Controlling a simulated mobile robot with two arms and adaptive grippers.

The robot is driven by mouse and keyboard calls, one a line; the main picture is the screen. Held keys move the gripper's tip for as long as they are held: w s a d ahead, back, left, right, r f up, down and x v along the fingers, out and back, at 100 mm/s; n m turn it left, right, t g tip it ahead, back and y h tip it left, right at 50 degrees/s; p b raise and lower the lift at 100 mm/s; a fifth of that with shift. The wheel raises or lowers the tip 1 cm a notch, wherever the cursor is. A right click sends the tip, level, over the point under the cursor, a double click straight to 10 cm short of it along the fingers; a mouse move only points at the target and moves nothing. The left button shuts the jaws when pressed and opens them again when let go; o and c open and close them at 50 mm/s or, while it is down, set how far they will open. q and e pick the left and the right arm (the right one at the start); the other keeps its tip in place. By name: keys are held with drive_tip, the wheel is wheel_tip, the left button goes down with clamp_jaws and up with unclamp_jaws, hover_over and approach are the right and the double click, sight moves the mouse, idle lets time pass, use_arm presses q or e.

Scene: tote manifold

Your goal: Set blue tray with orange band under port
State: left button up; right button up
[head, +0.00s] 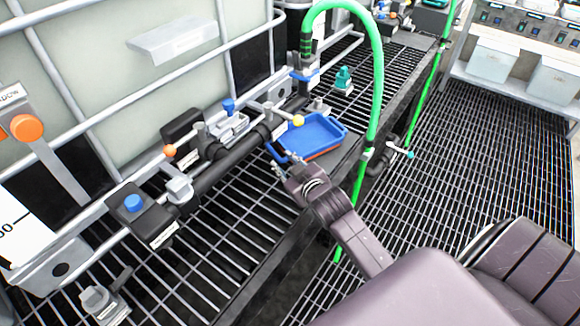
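The blue tray (318,130) with an orange band low on its near side sits at the picture's middle, by the black pipe (228,165) of the manifold. My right gripper (284,164) is at the tray's near left corner, with its fingers close to or touching the rim. Whether the fingers are shut on the rim is too small to tell. Fittings with a yellow knob (298,120) and a blue knob (229,105) are on the pipe beside the tray. Which one is the port cannot be told. My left gripper is not in view.
A green hose (376,80) arches over and hangs down just right of the tray. A white tank (120,60) in a metal frame stands behind the pipe. A teal fitting (343,78) is behind the tray. The grated shelf (240,215) is mostly clear at the front.

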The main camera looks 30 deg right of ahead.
drive_tip(key=shift+v, duration=2.1)
